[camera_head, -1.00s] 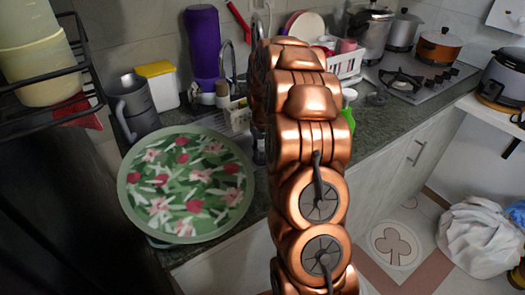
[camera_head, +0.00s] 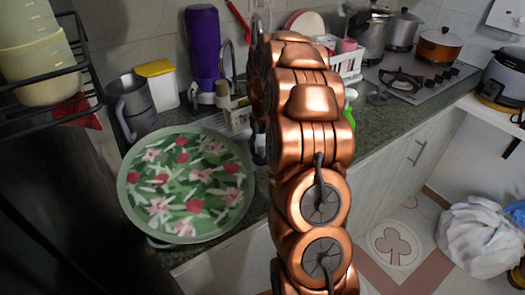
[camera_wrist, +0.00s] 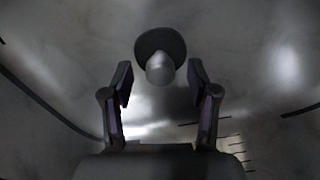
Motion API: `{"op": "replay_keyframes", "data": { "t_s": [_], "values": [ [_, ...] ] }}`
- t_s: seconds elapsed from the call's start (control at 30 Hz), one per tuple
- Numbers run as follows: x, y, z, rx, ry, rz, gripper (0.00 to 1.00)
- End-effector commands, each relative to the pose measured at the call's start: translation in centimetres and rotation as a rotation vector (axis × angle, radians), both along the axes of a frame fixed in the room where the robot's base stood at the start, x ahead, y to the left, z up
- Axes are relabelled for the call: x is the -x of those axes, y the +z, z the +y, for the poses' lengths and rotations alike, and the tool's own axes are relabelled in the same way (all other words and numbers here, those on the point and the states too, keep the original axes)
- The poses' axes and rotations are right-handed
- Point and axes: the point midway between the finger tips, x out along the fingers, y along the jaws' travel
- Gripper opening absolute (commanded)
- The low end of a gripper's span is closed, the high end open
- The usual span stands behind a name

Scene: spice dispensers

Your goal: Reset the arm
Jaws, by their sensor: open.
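My copper-coloured arm stands tall in the middle of the head view, in front of the counter. My gripper (camera_wrist: 160,74) is open in the wrist view, its two dark fingers spread apart with nothing held between them. A grey rounded piece with a dark round rim (camera_wrist: 160,56) shows beyond the fingertips; I cannot tell what it is. The surface around it is grey, blurred and shiny. In the head view my gripper is not clearly seen, as the arm hides most of that area.
A green floral round tray (camera_head: 185,185) lies on the counter left of my arm. A grey jug (camera_head: 132,104), a yellow-lidded container (camera_head: 159,86) and a purple bottle (camera_head: 203,46) stand behind it. A dish rack (camera_head: 345,62) and stove (camera_head: 405,82) are to the right. A wire shelf (camera_head: 85,65) is upper left.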

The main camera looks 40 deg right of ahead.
Motion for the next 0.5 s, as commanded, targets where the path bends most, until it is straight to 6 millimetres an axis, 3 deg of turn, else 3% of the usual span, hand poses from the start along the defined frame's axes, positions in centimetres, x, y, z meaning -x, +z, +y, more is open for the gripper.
{"op": "replay_keyframes", "data": {
  "t_s": [0.3, 0.5],
  "values": [
    [0.0, 4.6, 0.0, 0.0, 0.001, 0.001, 0.6],
    [0.0, 5.4, 0.1, -0.001, 0.001, 0.003, 0.6]
  ]
}}
